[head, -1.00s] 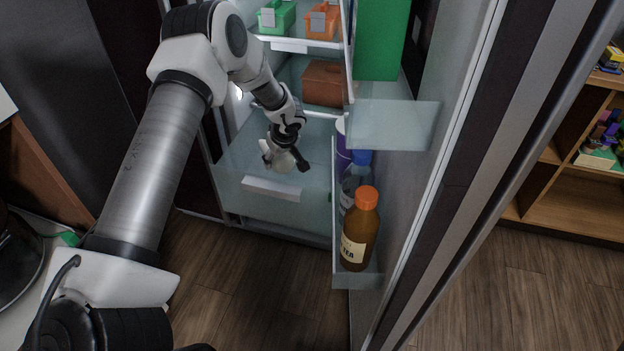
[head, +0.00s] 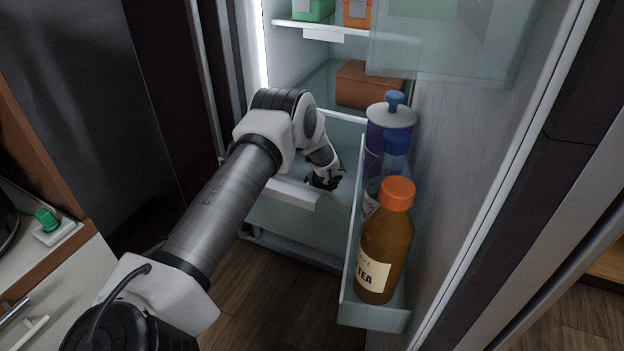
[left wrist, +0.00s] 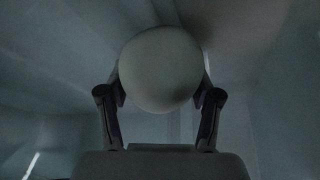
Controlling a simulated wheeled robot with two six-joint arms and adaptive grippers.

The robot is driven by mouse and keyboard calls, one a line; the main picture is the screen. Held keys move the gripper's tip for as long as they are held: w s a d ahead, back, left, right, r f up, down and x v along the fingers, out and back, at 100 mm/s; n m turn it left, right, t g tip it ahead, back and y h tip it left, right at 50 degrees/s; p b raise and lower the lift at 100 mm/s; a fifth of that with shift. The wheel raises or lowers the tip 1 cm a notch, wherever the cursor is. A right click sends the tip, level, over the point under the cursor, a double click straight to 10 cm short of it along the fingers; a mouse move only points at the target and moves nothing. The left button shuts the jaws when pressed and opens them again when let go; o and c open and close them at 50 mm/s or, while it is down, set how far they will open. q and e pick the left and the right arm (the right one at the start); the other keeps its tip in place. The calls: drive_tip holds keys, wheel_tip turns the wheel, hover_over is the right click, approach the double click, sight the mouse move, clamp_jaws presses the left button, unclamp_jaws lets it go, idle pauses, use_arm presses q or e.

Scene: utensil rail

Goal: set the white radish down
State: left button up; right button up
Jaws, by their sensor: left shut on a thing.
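The white radish (left wrist: 160,68) is a pale round shape between the two fingers of my left gripper (left wrist: 160,95) in the left wrist view. The gripper is shut on it. In the head view my left gripper (head: 324,182) reaches down into the lower drawer of the open fridge, and the radish is hidden there by the wrist and fingers. The left wrist view is dim, and I cannot tell whether the radish touches the drawer floor. My right gripper is not in view.
The clear drawer has a white front handle (head: 296,192). The door shelf at right holds a brown tea bottle (head: 386,240), a blue-capped bottle (head: 394,160) and a purple container (head: 376,140). A brown box (head: 368,86) sits behind, above the drawer.

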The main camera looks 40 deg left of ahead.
use_arm(q)
drive_tip(key=shift+w+f, duration=0.1)
drive_tip(key=shift+f, duration=0.4)
drive_tip(key=o, duration=1.7)
drive_tip(key=shift+c, duration=0.2)
drive_tip(key=shift+r, duration=0.2)
drive_tip(key=p+v, duration=0.2)
drive_tip(key=v, duration=0.5)
drive_tip(key=shift+d+r+p, duration=0.1)
drive_tip(key=shift+r+p, duration=0.05)
drive_tip(key=shift+p, duration=0.25)
